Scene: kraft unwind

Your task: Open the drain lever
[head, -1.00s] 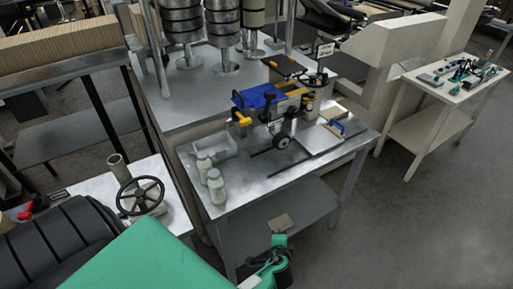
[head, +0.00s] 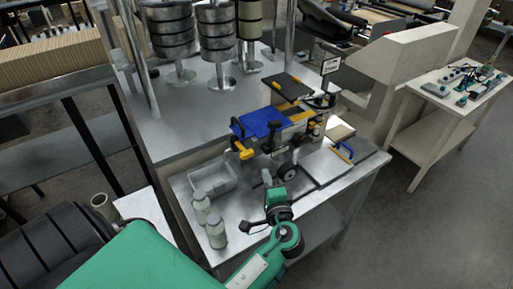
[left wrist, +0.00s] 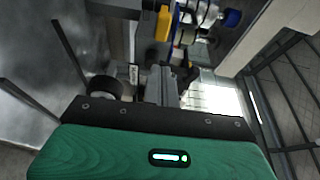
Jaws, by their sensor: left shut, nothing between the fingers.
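A machine with a blue top cover (head: 262,122) stands on the steel table. A yellow lever-like handle (head: 243,151) juts from its left front side; I cannot tell for sure that it is the drain lever. A yellow part (left wrist: 163,22) also shows at the top of the left wrist view. My left gripper (head: 267,177) is in front of the machine, right of and below the yellow handle and apart from it, near a dark wheel (head: 287,171). In the left wrist view its fingers (left wrist: 161,82) are shut and empty. My right gripper is out of view.
Two pale bottles (head: 216,231) and a clear tray (head: 212,181) stand on the steel table left of my gripper. A side table (head: 425,98) with small parts stands farther right, with open floor between.

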